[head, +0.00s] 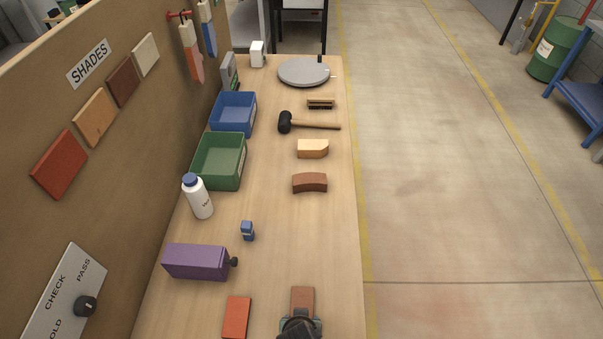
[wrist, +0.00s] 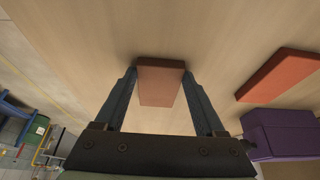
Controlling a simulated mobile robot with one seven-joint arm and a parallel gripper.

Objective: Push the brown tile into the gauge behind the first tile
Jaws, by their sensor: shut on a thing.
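The brown tile (head: 302,298) is at the near right part of the bench, and its flat face shows in the wrist view (wrist: 160,85). My gripper (wrist: 160,74) is shut on the brown tile, one finger along each side. In the head view my gripper (head: 301,319) covers the tile's near end. An orange-red tile (head: 236,317) lies flat to the left of it, apart, and shows at the right of the wrist view (wrist: 280,74). A purple box (head: 196,261) with a dark knob stands farther left. I cannot tell whether it is the gauge; its opening is not seen.
A small blue object (head: 247,231) and a white bottle (head: 198,198) stand beyond the purple box. A green bin (head: 219,160) and blue bin (head: 233,114) line the left. A brown curved brick (head: 310,183) lies ahead on the right. The middle of the bench is clear.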

